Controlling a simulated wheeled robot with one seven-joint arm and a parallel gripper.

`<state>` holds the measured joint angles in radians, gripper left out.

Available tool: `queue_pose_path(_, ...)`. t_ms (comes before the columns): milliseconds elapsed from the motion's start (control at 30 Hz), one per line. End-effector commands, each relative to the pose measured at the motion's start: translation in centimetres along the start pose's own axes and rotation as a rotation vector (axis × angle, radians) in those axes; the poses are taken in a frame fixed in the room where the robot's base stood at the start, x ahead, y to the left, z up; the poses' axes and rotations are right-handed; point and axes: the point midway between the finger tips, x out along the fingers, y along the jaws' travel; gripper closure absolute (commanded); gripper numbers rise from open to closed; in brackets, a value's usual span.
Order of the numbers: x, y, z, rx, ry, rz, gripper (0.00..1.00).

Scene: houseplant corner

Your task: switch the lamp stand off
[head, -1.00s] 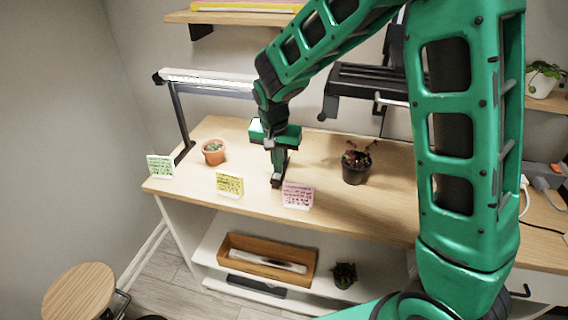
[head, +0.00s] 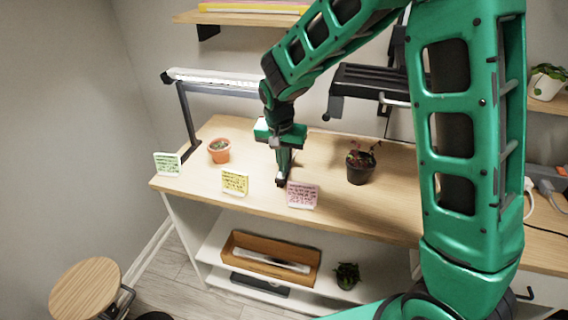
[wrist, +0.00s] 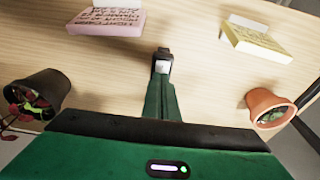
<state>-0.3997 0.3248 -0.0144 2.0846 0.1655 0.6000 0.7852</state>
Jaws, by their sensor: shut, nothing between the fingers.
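A lamp stand (head: 187,118) rises from the desk's left end, with a long pale bar (head: 215,80) on top that looks bright; no switch can be made out on it. A second dark stand-like fixture (head: 365,82) is behind my arm, with no light visible. My gripper (head: 281,182) is shut and empty, pointing down over the middle of the desk, to the right of the lamp stand and apart from it. In the wrist view its fingers (wrist: 162,62) are together over bare wood.
On the desk (head: 320,155) are a terracotta pot (head: 219,152), a black pot (head: 360,172), and green (head: 167,164), yellow (head: 234,182) and pink (head: 302,195) note cards. The pink card is close to my gripper. A stool (head: 87,288) stands at lower left.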

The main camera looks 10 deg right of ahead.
Motion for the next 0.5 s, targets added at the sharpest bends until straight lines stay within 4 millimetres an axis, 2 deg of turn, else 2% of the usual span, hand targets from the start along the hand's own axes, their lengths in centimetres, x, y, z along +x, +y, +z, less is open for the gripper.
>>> queue_pose_path(33,0.8,1.0,0.1,0.007,-0.009,0.023,1.0)
queue_pose_path(500,1.9,0.8,-0.1,0.007,-0.016,0.027,1.0)
